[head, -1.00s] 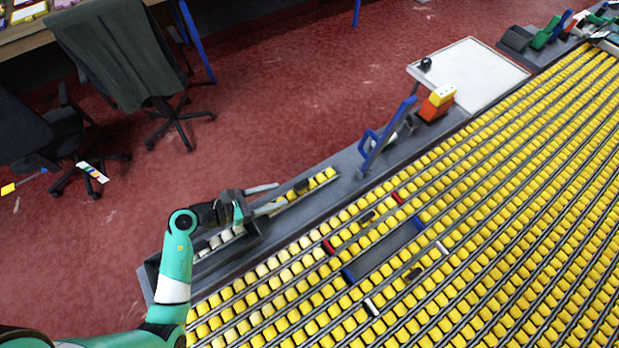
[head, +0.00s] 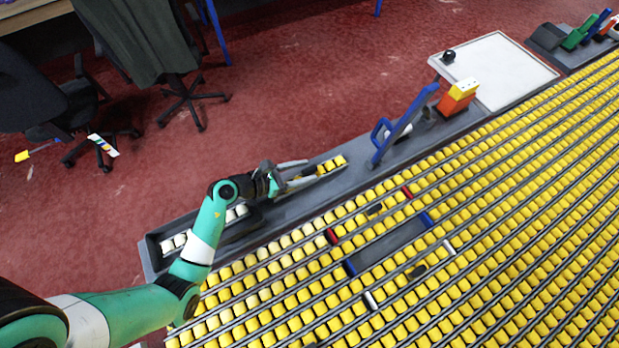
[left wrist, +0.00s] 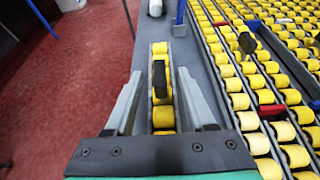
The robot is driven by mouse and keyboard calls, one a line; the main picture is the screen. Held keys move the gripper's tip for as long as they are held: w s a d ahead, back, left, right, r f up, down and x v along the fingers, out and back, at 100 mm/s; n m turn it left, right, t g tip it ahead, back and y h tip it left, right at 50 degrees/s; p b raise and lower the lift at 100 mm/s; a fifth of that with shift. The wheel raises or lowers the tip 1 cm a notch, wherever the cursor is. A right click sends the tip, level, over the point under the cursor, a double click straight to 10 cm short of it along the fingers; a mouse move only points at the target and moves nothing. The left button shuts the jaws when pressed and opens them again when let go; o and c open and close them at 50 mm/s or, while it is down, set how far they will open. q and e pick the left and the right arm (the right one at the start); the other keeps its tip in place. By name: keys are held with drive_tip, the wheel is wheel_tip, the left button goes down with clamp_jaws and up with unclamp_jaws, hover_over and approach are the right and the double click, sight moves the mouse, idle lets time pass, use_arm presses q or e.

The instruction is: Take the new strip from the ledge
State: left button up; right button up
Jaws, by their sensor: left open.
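The new strip (head: 333,164) is a short row of yellow rollers lying on the grey ledge (head: 362,157). In the left wrist view the strip (left wrist: 160,118) has a dark grip block (left wrist: 160,78) on its top and runs lengthwise between my fingers. My left gripper (head: 306,172) is open over the near part of the strip. In the left wrist view its two fingers (left wrist: 159,100) stand on either side of the strip, with a gap on each side. My right gripper is not in view.
A bed of yellow roller rows (head: 480,200) lies beside the ledge, with an empty slot (head: 388,246) between blue markers. A tray of pale rollers (head: 175,243) sits at the ledge's near end. A blue-handled tool (head: 403,125) and an orange-yellow block (head: 459,95) stand farther along.

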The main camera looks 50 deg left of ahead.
use_arm(q)
drive_tip(key=shift+x, duration=1.15)
clamp_jaws()
idle(0.5)
